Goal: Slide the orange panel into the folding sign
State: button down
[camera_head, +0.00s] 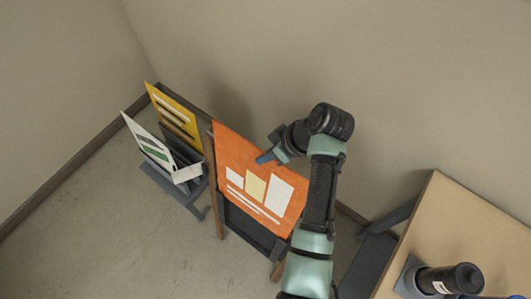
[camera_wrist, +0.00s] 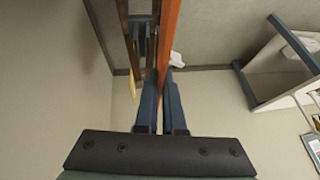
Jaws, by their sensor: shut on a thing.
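The orange panel (camera_head: 250,162), printed with white and pale yellow blocks, stands upright in front of the upper part of the folding sign. The sign shows a brown wooden post (camera_head: 220,205) and a dark lower board (camera_head: 252,233); the panel hides much of it. My gripper (camera_head: 266,157) is shut on the panel's upper right edge. In the wrist view the panel (camera_wrist: 168,42) appears edge-on between my fingers (camera_wrist: 161,98), beside the sign's brown frame (camera_wrist: 129,38). I cannot tell whether the panel sits in the sign's slot.
A dark rack (camera_head: 192,198) at the left holds a yellow board (camera_head: 177,118) and a white board (camera_head: 147,145). A tan table (camera_head: 455,218) with a dark cylinder (camera_head: 450,279) stands at the right. Walls close in behind; the floor at front left is clear.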

aim_at(256, 207)
jog(key=shift+f, duration=0.1)
jog(key=shift+s+a+f+b, duration=0.6)
jog(key=shift+f+b, duration=2.55)
jog(key=shift+f, duration=1.45)
jog(key=shift+s+a+f+b, duration=0.35)
jog(key=shift+s+f+b, duration=0.4)
jog(key=shift+f+b, duration=3.2)
jog(key=shift+s+a+f+b, duration=0.6)
jog(key=shift+f+b, duration=1.8)
jog(key=shift+f, duration=2.9)
jog(key=shift+d, duration=0.1)
jog(key=c, duration=0.9)
grip_release()
jog(key=shift+c, duration=0.2)
notch_tip(256, 207, up, 10)
jog(key=shift+r, duration=0.1)
